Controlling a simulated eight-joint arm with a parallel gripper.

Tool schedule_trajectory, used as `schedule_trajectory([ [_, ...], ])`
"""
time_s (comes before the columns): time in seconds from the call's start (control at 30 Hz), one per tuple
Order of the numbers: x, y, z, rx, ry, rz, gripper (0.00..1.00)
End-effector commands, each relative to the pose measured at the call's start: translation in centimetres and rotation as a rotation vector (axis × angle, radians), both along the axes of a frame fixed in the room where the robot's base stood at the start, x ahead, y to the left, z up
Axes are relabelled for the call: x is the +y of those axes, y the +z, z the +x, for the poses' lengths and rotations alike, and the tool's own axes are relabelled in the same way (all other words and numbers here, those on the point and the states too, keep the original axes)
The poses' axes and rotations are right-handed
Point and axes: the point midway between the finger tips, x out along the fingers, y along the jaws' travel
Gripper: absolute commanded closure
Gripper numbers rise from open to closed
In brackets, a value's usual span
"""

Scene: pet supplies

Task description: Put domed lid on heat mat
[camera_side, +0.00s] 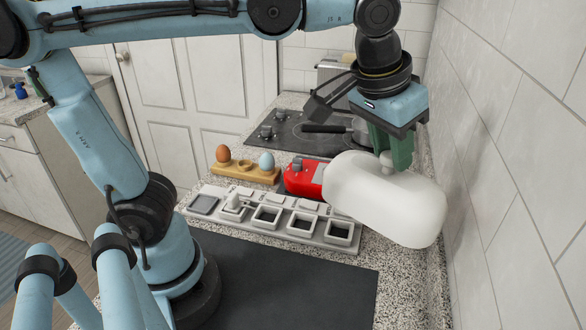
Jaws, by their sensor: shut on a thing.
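The domed lid (385,200) is large, white and rounded, with a small knob on top. My gripper (388,158), with green fingers, is shut on that knob. It holds the lid tilted above the right side of the counter, close to the tiled wall. A flat dark grey mat (305,288) lies on the counter at the front, below and left of the lid; I cannot tell for sure that it is the heat mat. The lid hides part of the counter behind it.
A white tray (215,218) with several square compartments crosses the counter. Behind it are a red object (303,178), partly hidden by the lid, and a wooden holder (243,172) with a brown and a blue egg. A stove (290,128) with a pan stands farther back.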

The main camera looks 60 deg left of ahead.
Motion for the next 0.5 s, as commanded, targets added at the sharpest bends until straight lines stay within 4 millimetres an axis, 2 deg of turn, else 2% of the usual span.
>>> schedule_trajectory([
  [0.03, -1.5, -0.1, -1.9, 0.002, -0.099, -0.001, 1.0],
  [0.2, -5.3, -1.0, -7.9, 0.005, -0.42, -0.003, 1.0],
  [0.4, -7.9, -2.5, -14.6, -0.002, -0.777, -0.008, 1.0],
  [0.5, -8.5, -3.3, -17.2, -0.01, -0.918, -0.011, 1.0],
])
